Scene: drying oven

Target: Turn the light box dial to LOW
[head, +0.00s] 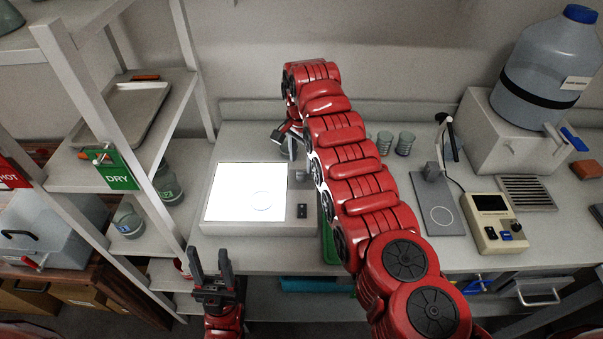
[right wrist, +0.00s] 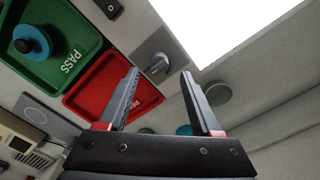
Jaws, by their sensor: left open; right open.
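The light box (head: 250,228) stands on the bench with its white panel lit. Its grey dial (right wrist: 158,64) sits on a darker grey plate beside the lit panel in the right wrist view. The dial also shows at the box's right edge in the head view (head: 301,175), partly hidden by my right arm. No dial markings are readable. My right gripper (right wrist: 160,73) is open and empty, with the dial seen between its fingertips and apparently not touched. In the head view the right gripper (head: 286,138) is behind the dial. My left gripper (head: 214,266) is open and empty in front of the box.
A green PASS tray (right wrist: 55,50) and a red tray (right wrist: 105,90) lie beside the box. A black switch (head: 302,211) is on the box. A grey stand (head: 440,205) and a cream meter (head: 493,222) stand right. Shelving (head: 110,165) is at left.

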